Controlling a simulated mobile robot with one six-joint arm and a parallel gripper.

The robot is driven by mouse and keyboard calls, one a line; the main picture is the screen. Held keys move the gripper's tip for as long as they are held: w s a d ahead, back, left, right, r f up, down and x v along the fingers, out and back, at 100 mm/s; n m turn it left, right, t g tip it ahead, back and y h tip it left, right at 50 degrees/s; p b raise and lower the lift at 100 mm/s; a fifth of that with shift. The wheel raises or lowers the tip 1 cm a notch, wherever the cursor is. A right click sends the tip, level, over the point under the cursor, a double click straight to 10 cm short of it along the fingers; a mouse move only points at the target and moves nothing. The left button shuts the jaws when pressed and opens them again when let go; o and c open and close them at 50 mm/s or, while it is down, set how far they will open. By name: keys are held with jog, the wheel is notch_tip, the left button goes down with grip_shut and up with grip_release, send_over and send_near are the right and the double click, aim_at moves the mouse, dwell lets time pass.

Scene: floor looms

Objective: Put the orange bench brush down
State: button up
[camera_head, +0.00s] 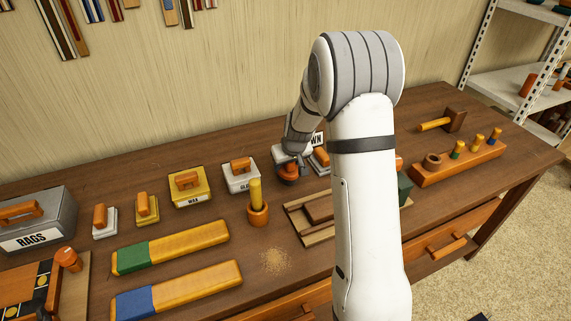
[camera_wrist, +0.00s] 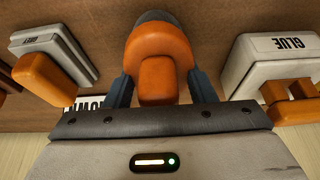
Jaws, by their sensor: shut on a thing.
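The orange bench brush (camera_wrist: 160,45) is between the two dark fingers of my gripper (camera_wrist: 158,88), with its orange handle toward the palm and a dark end at the top of the wrist view. In the head view, my gripper (camera_head: 292,150) is at the back middle of the bench, shut on the brush (camera_head: 287,171). The brush is low over the wood; I cannot tell whether it touches. A pale pile of dust (camera_head: 275,261) lies on the bench nearer the front.
A GLUE box (camera_wrist: 275,62) stands on one side of the brush and a grey-white box (camera_wrist: 60,48) on the other.

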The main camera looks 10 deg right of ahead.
jog(key=shift+f, duration=0.1)
jog(key=o, duration=1.5)
jog(key=shift+r, duration=0.3)
jog(key=a+v, duration=0.1)
jog(key=v, duration=0.9)
jog(key=s+r, duration=0.2)
jog(key=s, duration=0.8)
jog(key=s+r+m+g, duration=0.1)
jog(key=s+r, duration=0.1)
jog(key=s, duration=0.8)
jog(key=s+r+m, duration=0.1)
jog(key=s+r, duration=0.1)
jog(key=s, duration=0.8)
jog(key=shift+r+g+h, duration=0.35)
jog(key=shift+g+h, duration=0.05)
